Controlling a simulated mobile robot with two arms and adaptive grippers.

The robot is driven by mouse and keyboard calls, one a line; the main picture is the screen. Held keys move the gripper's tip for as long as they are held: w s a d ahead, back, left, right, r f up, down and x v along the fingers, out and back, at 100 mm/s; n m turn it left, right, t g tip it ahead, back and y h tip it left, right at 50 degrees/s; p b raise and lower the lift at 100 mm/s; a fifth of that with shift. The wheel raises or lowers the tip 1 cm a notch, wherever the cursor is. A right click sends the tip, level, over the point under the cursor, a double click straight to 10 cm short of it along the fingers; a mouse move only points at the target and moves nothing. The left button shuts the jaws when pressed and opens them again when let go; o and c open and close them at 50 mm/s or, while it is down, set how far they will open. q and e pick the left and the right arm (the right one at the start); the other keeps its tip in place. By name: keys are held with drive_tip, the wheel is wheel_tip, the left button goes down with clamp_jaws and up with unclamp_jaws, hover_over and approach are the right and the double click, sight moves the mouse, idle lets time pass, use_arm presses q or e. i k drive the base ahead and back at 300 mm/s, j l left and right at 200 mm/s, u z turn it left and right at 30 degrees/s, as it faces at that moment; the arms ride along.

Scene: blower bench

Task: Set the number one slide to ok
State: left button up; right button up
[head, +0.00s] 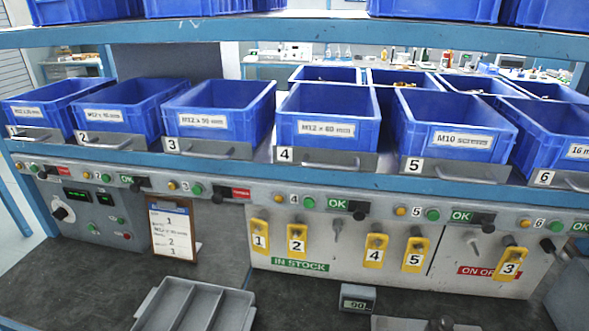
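Slides 4 (360,214) and 5 (487,227) show OK. Neither of my grippers is recognisable in view.
Blue numbered bins (217,122) stand above the slides. Below the number one slide is a grey control box (98,215) with knob and displays. A clipboard (173,232), yellow tags on a panel (338,255), and a grey divided tray (195,305) are nearby. Dark bench shows between.

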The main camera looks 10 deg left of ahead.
sight(52, 171)
drive_tip(key=u, duration=1.7)
drive_tip(key=i+j+u, duration=0.15)
drive_tip(key=j, duration=0.2)
drive_tip(key=i, duration=0.05)
